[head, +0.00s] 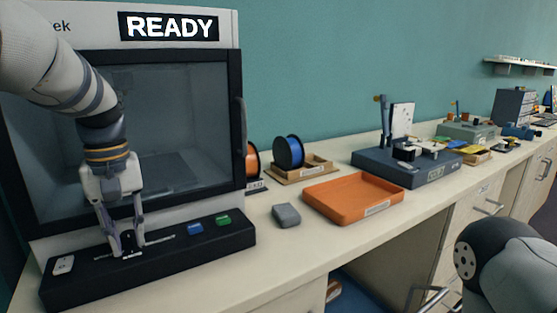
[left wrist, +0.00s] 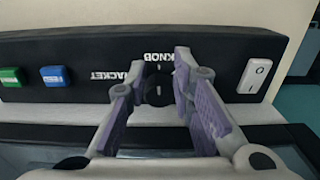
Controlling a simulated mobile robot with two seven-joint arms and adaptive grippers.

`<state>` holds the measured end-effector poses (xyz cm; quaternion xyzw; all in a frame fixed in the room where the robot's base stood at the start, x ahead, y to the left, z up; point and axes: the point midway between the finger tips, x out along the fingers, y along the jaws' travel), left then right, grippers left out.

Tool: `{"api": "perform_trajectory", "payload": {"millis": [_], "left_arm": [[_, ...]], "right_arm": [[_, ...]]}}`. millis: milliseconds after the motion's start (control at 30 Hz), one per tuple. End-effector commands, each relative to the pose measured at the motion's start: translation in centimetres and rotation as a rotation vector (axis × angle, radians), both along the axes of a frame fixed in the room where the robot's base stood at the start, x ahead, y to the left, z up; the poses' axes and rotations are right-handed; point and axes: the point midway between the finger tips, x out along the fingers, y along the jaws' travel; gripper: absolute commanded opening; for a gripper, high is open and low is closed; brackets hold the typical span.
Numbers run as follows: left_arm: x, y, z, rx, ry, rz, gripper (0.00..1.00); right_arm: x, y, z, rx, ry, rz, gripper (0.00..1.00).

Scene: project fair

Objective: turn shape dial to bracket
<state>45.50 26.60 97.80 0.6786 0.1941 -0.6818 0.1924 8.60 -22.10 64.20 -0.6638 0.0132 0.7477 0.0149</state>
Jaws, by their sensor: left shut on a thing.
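The printer's black front panel (head: 80,277) holds the shape dial (head: 128,243), a small dark knob. In the left wrist view the dial (left wrist: 158,89) shows upside down, with KNOB printed just above it and a partly covered label ending in ACKET at its left. A short white mark on the dial seems to line up with KNOB. My left gripper (head: 125,246) points down at the panel. Its two fingers (left wrist: 155,80) are shut on the dial from both sides. My right gripper is out of view.
The panel also has a blue button (head: 195,227), a green button (head: 223,220) and a white rocker switch (head: 63,265). The printer's display (head: 169,27) reads READY and its door (head: 243,120) is closed. A grey block (head: 286,215) and an orange tray (head: 352,198) lie to the right.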

Motion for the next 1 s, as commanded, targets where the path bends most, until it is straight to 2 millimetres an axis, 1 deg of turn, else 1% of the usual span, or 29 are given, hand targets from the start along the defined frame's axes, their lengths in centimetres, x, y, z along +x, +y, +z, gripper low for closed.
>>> {"api": "perform_trajectory", "payload": {"millis": [33, 300, 667, 867, 933, 1000], "left_arm": [[0.7, -0.7, 0.1, -0.009, -0.021, -0.01, 0.0], [1.0, -0.9, 0.1, -0.008, -0.021, -0.012, 0.0], [1.0, -1.0, 0.1, -0.007, -0.021, -0.013, 0.0], [0.4, -1.4, 0.2, -0.007, -0.021, -0.012, 0.0], [0.4, -1.3, 0.8, -0.007, -0.023, -0.012, 0.0], [0.4, -1.3, 1.9, -0.006, -0.025, -0.01, 0.0]], "right_arm": [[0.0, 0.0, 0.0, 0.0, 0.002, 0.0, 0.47], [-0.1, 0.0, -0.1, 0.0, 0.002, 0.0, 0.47], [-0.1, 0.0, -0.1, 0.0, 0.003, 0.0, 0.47], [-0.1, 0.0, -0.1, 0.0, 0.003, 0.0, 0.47], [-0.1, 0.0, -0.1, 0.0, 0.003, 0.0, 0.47], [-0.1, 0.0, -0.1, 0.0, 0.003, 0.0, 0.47]]}}
